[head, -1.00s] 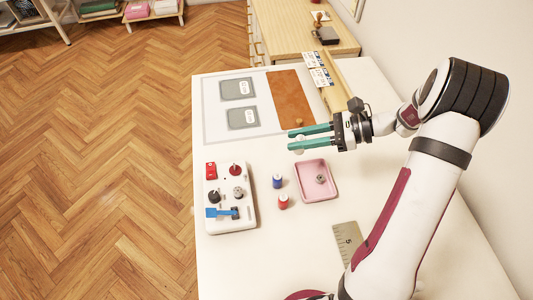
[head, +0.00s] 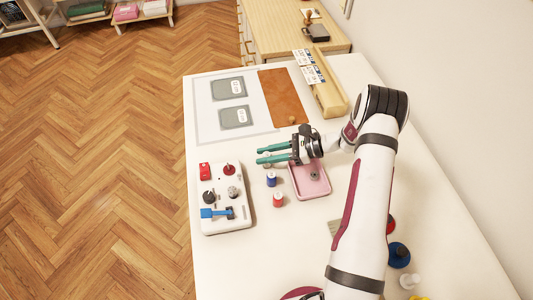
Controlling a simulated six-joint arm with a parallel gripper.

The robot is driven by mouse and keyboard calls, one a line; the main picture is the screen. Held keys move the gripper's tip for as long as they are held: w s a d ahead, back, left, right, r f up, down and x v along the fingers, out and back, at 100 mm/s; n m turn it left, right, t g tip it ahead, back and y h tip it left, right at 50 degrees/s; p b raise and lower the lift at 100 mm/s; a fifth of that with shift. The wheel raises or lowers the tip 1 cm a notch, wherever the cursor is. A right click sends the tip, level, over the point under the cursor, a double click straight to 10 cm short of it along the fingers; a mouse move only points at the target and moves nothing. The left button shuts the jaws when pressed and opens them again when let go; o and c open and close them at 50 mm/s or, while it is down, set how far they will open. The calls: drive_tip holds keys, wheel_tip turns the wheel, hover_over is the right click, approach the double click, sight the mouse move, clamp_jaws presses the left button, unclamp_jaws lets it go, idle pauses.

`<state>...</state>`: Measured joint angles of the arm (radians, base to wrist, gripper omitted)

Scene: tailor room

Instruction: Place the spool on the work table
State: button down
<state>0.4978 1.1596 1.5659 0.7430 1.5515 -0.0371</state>
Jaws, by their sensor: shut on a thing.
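My gripper (head: 273,155) has two teal fingers and hangs above the white work table (head: 235,260), left of the pink tray's back edge. It is shut on a small pale thing (head: 267,162), probably a white spool, mostly hidden by the fingers. A blue spool (head: 271,180) stands on the table just in front of the fingers. A red spool (head: 278,200) stands nearer the front. I cannot tell how high the held thing is above the table.
A white control box (head: 222,218) with knobs stands to the left. The pink tray (head: 310,193) holds a small thing. A brown mat (head: 283,98) and grey pads (head: 229,87) lie at the back. Coloured discs, one blue (head: 399,255), and a white piece (head: 409,281) are at right.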

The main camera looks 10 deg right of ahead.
drive_tip(key=c, duration=0.7)
unclamp_jaws()
drive_tip(key=shift+f, duration=0.1)
drive_tip(key=shift+o, duration=0.2)
